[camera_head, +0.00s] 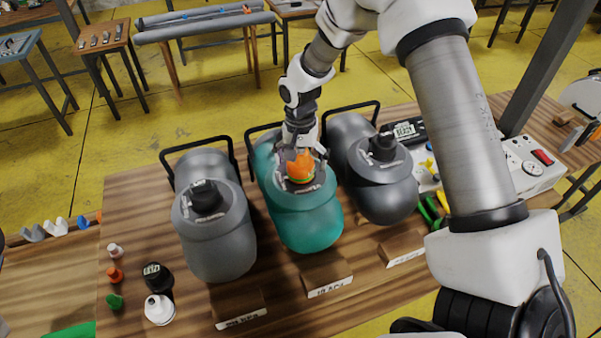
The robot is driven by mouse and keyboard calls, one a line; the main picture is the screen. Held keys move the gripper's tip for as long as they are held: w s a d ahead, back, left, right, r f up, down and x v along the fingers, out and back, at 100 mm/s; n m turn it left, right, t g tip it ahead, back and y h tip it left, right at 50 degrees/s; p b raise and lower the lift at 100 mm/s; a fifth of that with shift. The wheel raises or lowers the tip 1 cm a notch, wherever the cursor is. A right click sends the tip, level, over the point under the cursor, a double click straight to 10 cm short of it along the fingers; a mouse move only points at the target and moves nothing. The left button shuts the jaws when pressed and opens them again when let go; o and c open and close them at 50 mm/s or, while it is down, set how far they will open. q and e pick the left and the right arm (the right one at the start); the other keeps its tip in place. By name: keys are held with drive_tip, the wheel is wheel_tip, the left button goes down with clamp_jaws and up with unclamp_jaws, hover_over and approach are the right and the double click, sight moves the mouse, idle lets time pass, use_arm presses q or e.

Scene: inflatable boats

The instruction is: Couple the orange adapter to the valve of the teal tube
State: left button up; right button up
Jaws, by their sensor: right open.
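The teal tube (312,224) lies between two grey tubes on the wooden table. The orange adapter (301,165) sits upright on top of the teal tube, at its valve. A green ring shows at the adapter's lower edge. The valve itself is hidden under the adapter, so I cannot tell how firmly they are joined. My right gripper (300,158) is open, pointing down, with its fingers around or just above the adapter. My left gripper is not in view.
Grey tubes with black caps stand at left (215,240) and right (385,195), close on both sides. A white box with a gauge (530,165) is at right. Label blocks (327,277) line the front.

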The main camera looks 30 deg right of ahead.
wheel_tip(320, 180, up, 12)
idle(0.4)
drive_tip(key=shift+w, duration=0.1)
drive_tip(key=shift+f, duration=0.1)
